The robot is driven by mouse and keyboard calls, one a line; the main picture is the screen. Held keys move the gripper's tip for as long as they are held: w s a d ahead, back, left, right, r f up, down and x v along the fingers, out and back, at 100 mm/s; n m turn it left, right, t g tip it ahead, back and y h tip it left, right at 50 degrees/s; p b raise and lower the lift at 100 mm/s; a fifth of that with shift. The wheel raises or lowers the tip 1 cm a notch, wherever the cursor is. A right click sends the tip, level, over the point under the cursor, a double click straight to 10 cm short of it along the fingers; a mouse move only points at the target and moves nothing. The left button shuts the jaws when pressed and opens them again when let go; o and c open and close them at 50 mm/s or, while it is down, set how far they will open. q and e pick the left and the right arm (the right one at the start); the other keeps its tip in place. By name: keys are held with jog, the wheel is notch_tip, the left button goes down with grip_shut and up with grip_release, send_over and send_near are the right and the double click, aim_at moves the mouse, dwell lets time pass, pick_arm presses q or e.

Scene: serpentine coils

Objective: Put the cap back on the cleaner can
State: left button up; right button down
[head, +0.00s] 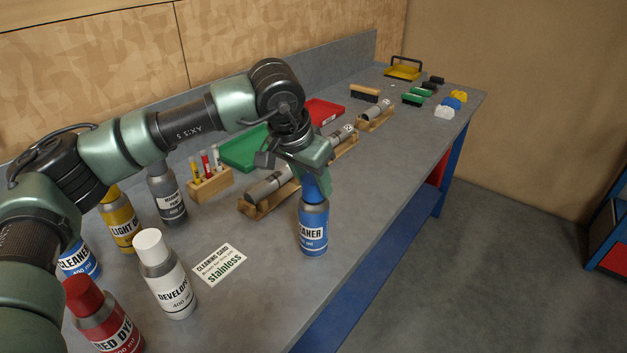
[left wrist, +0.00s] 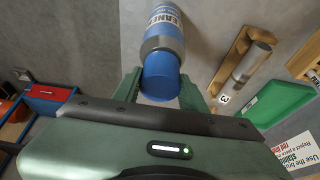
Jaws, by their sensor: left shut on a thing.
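A blue-labelled cleaner can (head: 313,232) stands upright near the bench's front edge. It also shows in the left wrist view (left wrist: 164,28). A blue cap (head: 317,188) is at the top of this can, in line with it; in the left wrist view the cap (left wrist: 160,76) lies between my two fingers against the can's grey shoulder. I cannot tell whether it is fully seated. My left gripper (head: 312,178) is shut on the cap from above. The fingers also show in the left wrist view (left wrist: 160,88). My right gripper is not in view.
A white-capped developer can (head: 165,275), a red dye can (head: 105,318), a yellow can (head: 121,222) and another blue-labelled can (head: 79,260) stand left. A stainless sign (head: 219,265) lies nearby. Wooden cradles (head: 268,198) with metal parts and a green tray (head: 246,150) lie behind.

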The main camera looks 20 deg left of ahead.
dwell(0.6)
pick_arm(q)
jog(key=o, duration=1.8)
jog(key=shift+o, duration=0.2)
jog(key=shift+r+p, duration=2)
jog(key=shift+r, duration=1.7)
